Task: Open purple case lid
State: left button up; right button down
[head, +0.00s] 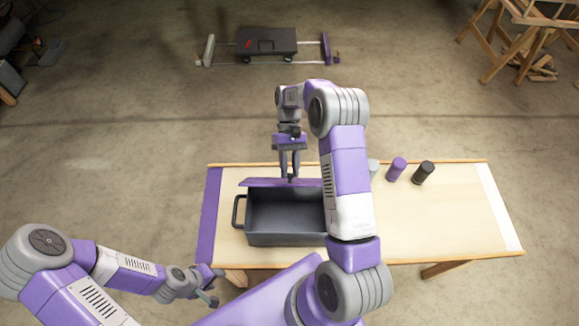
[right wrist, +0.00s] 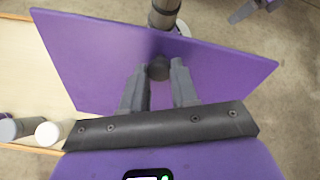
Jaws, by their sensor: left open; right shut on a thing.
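The case (head: 285,235) is a dark grey box on the table, and its empty-looking inside shows from above. Its purple lid (head: 262,183) is raised and appears as a thin strip along the far edge of the case. In the right wrist view the lid (right wrist: 225,62) is a broad purple panel with a dark round knob (right wrist: 159,69). My right gripper (head: 290,177) is at the lid and shut on this knob, its fingers on either side. My left gripper (head: 212,286) is open and empty, low at the table's near left edge, apart from the case.
The pale wooden table (head: 450,215) has a purple strip at its left end. A purple cylinder (head: 397,168) and a black cylinder (head: 424,172) stand at the back right, with a grey one partly behind my right arm. The table's right side is clear. A dark cart (head: 267,41) stands beyond.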

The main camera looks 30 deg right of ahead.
jog(key=c, duration=0.8)
grip_release()
jog(key=shift+w, duration=0.1)
jog(key=shift+c, duration=0.2)
jog(key=b+v, duration=0.1)
jog(key=v, duration=0.6)
jog(key=shift+w, duration=0.15)
jog(key=shift+d+r, duration=0.1)
